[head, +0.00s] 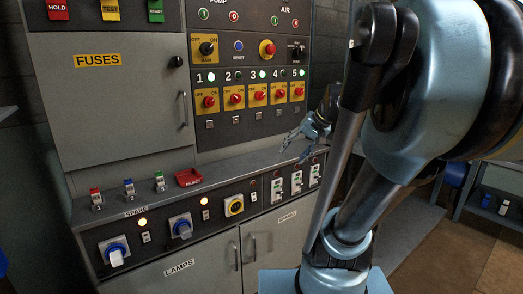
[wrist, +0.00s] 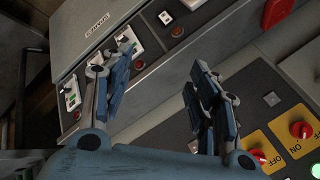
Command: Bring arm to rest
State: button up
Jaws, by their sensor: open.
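My gripper (head: 297,141) shows in the head view in front of the right part of the control cabinet (head: 104,126). It points left and down, above the lower shelf near the white switches. In the wrist view my gripper (wrist: 163,82) has its two blue fingers spread apart with nothing between them. My arm fills the right side of the head view, with its large pale-blue link near the camera.
Blue-knobbed plugs (head: 115,255) sit on the lower panel. Open floor (head: 440,262) lies at the right.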

jog(key=s+d+f+n+g+h, duration=0.1)
jog(key=s+d+f+h, duration=0.1)
jog(key=s+f, duration=0.5)
jog(key=s+d+f+n+g+h, duration=0.1)
jog(key=s+d+f+h, duration=0.2)
jog(key=s+d+f, duration=0.2)
jog(key=s+f, duration=0.3)
jog(key=f, duration=0.1)
jog(key=shift+s+f+h, duration=0.2)
jog(key=shift+h, duration=0.1)
jog(key=shift+w+f+g, duration=0.2)
jog(key=shift+w+g, duration=0.1)
jog(key=shift+w, duration=0.2)
